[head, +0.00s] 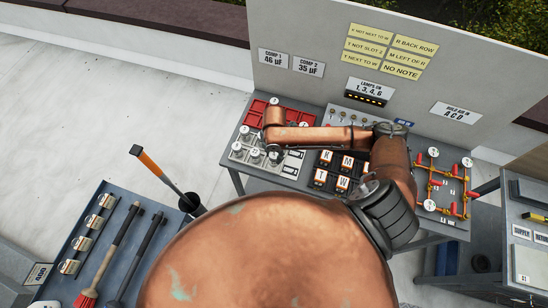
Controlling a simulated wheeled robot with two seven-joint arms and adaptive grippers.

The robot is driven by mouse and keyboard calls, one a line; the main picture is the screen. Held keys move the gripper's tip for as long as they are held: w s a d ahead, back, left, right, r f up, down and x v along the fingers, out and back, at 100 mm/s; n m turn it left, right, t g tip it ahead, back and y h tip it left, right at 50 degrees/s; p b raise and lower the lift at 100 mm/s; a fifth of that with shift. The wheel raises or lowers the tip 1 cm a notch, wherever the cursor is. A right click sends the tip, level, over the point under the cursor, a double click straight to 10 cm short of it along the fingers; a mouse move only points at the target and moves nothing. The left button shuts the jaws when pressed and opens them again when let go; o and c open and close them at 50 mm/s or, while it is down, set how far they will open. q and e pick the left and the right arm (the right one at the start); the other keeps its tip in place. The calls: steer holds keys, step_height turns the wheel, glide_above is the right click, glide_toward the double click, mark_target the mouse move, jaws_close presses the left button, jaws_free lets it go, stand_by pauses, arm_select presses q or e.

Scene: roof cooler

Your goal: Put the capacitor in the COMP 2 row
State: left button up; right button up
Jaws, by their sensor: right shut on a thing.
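The COMP 2 sign (307,67) reads 35 µF and hangs on the grey back panel, right of the COMP 1 sign (273,61), which reads 46 µF. My left gripper is not in view.
Right of the light tray is a dark rack of lettered orange-and-white blocks (325,160). A row of switches (345,116) lies behind it. A board with yellow pipes and red valves (447,185) is farther right. My right arm covers much of the bench's middle.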

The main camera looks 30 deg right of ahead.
steer(key=shift+w+f, duration=0.15)
steer(key=shift+f, duration=0.8)
steer(key=shift+w+f, duration=0.1)
steer(key=shift+f, duration=0.8)
steer(key=shift+f, duration=0.1)
steer(key=o, duration=1.2)
step_height(320, 180, up, 12)
steer(key=shift+r+b, duration=0.15)
steer(key=shift+b, duration=0.15)
